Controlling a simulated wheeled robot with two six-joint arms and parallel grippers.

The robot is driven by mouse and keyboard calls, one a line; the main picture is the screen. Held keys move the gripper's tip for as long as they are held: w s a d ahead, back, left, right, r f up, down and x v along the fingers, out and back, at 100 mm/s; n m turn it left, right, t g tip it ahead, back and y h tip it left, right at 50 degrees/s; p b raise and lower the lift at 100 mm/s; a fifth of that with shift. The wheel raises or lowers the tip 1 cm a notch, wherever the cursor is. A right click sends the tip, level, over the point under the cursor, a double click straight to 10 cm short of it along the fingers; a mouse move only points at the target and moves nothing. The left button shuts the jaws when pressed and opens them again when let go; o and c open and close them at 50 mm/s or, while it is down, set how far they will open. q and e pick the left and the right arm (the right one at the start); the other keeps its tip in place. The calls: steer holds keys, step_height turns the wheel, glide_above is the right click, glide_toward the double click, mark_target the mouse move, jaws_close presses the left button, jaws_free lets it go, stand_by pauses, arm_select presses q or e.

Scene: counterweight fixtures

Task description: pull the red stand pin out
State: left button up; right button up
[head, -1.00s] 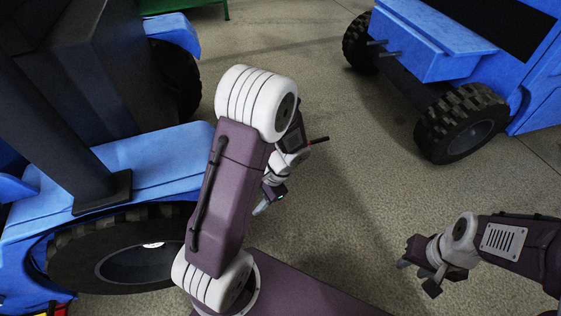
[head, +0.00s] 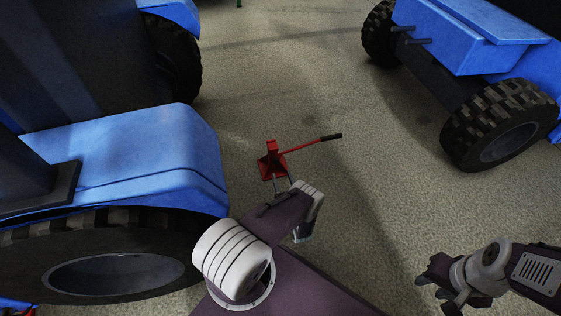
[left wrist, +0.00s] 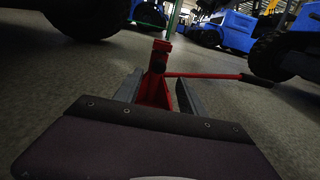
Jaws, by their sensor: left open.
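The red stand (head: 271,163) stands on the floor, with a flared base and an upright post. A thin red bar (head: 300,148) with a black grip (head: 331,137) sticks out from it to the right. I cannot make out a separate pin. My left gripper (head: 284,183) is open, just on the near side of the stand, partly hidden by my arm. In the left wrist view, the stand (left wrist: 154,90) shows between the two grey fingers, with nothing clearly gripped; contact cannot be told. My right gripper (head: 434,294) is open and empty at the lower right, away from the stand.
A blue vehicle with a large black tyre (head: 110,262) fills the left side. Another blue vehicle with black wheels (head: 500,130) stands at the upper right. The concrete floor between them is clear around the stand.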

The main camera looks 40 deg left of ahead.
mark_target(277, 162)
arm_select(q)
steer(key=b+x, duration=0.2)
steer(key=x, duration=0.2)
steer(key=b+x, duration=0.3)
steer(key=x, duration=0.1)
steer(key=shift+s+a+f, duration=0.1)
steer(key=shift+f, duration=0.1)
steer(key=shift+w+a+r+b, duration=0.2)
steer(key=shift+w+a+b, duration=0.1)
steer(key=shift+a+b, duration=0.1)
jaws_close()
stand_by(0.7)
